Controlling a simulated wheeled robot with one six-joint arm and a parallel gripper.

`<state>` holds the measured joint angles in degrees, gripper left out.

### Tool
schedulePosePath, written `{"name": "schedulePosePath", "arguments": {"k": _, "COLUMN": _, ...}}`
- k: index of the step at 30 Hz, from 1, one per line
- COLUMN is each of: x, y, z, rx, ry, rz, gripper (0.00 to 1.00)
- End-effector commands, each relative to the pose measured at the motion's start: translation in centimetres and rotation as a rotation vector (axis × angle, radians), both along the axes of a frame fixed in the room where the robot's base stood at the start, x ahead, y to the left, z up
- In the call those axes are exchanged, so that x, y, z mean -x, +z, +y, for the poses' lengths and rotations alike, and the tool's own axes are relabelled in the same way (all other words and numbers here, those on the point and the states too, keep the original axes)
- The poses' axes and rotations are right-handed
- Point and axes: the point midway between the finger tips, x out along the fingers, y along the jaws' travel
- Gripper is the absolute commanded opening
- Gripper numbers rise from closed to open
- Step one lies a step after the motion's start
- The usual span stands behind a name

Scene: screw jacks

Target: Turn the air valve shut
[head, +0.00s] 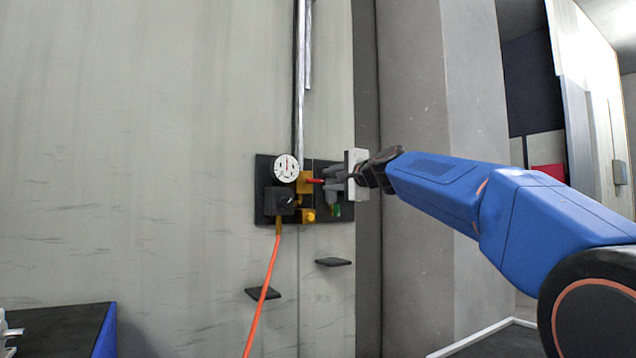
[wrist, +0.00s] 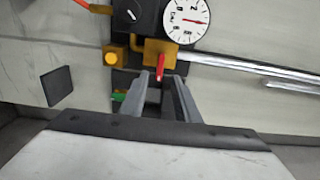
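The air valve is a yellow block (head: 304,187) with a red handle (head: 315,181) on the dark wall panel, below the gauge. In the wrist view the yellow block (wrist: 155,46) is at the top middle, and the red handle (wrist: 160,68) points toward me. My gripper (head: 328,182) is at the handle from the right. In the wrist view my gripper (wrist: 162,84) is open, with one grey finger on each side of the handle's end. Gaps show beside the handle, so the fingers do not look closed on it. Whether one touches it is unclear.
A round gauge (head: 286,168) sits above a black box with a knob (head: 279,200). A yellow knob (head: 308,215) and a green part (head: 337,210) are close below the valve. An orange hose (head: 264,290) hangs down. A metal pipe (wrist: 245,66) runs from the valve.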

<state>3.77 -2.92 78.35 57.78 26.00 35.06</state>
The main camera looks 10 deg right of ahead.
Motion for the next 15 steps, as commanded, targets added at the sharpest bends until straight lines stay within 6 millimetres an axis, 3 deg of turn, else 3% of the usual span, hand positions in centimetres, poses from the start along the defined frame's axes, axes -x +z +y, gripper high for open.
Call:
{"name": "schedulePosePath", "arguments": {"k": 6, "x": -3.6, "y": -0.1, "z": 1.2, "rx": 0.001, "ry": 0.001, "rz": 0.001, "gripper": 0.29}}
{"name": "schedulePosePath", "arguments": {"k": 15, "x": -6.5, "y": -0.1, "z": 2.2, "rx": 0.0, "ry": 0.001, "rz": 0.0, "gripper": 0.29}}
